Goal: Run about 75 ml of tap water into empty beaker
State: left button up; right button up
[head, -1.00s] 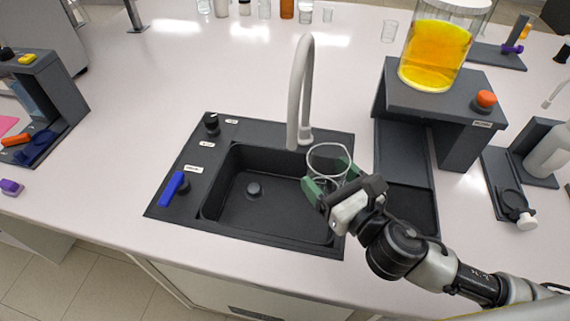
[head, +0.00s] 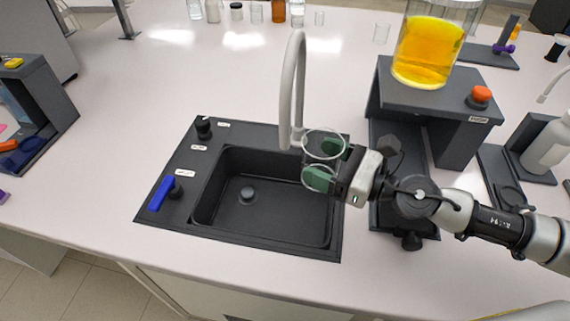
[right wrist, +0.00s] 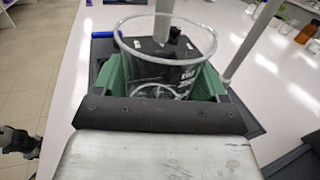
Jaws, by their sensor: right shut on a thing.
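A clear glass beaker (head: 322,146) is held upright in my right gripper (head: 328,165), over the right side of the dark sink (head: 270,195). Its green fingers are shut on the beaker from both sides. The beaker also shows in the right wrist view (right wrist: 168,60) and looks empty. The white curved tap (head: 290,85) stands behind the sink, its spout end close to the beaker. Whether the beaker's mouth is directly under the outlet I cannot tell. A blue lever (head: 161,194) and a black knob (head: 203,127) sit on the sink's left panel.
A dark stand (head: 435,100) with a vessel of yellow liquid (head: 428,48) and an orange button (head: 480,95) stands right of the sink. A white bottle (head: 548,143) is farther right.

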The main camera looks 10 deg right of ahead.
jog(key=shift+f, duration=2.95)
pick_arm(q)
jog(key=shift+o, duration=0.3)
